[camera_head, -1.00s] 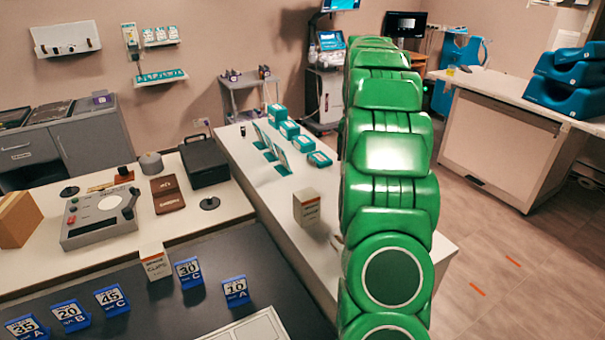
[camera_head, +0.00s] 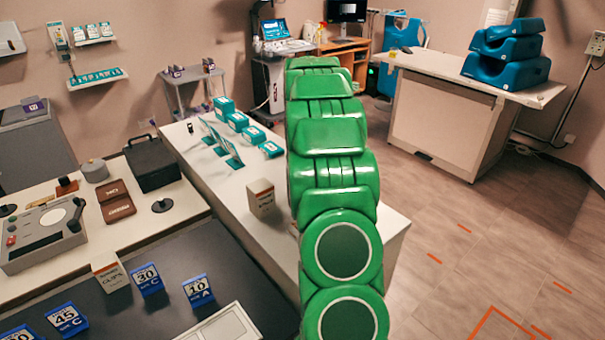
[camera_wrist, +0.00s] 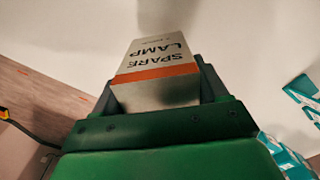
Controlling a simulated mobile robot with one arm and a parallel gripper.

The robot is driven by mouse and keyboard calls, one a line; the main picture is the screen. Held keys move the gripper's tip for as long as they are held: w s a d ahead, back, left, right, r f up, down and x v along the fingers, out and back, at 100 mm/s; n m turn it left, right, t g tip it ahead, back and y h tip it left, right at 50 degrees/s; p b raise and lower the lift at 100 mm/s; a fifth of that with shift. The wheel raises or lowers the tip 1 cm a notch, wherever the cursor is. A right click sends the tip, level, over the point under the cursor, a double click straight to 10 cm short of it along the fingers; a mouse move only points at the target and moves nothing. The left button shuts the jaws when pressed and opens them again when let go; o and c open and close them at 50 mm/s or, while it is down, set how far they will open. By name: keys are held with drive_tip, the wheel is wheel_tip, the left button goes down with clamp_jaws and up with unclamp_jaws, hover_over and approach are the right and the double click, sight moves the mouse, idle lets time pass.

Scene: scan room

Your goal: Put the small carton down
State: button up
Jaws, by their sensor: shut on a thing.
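The small carton (camera_wrist: 158,62), pale with an orange band and the words SPARE LAMP, is between the dark fingers of my gripper (camera_wrist: 158,95) in the wrist view. My gripper is shut on it. A white surface lies behind the carton; I cannot tell whether the carton touches it. In the head view my green arm reaches over the white counter (camera_head: 235,175) and hides my gripper. A similar pale carton (camera_head: 261,199) stands upright on that counter, left of my arm, with no fingers visible on it.
Several teal boxes (camera_head: 238,122) stand farther back on the counter. A CLIPS carton (camera_head: 110,274) and blue numbered signs (camera_head: 198,290) stand on the dark surface at front left. A black case (camera_head: 152,165) lies left. Counter around the standing carton is clear.

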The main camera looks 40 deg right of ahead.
drive_tip(key=shift+f, duration=0.8)
drive_tip(key=shift+f, duration=0.1)
drive_tip(key=o, duration=1.1)
wheel_tip(320, 180, up, 11)
drive_tip(key=shift+r, duration=0.65)
drive_tip(key=shift+a, duration=0.1)
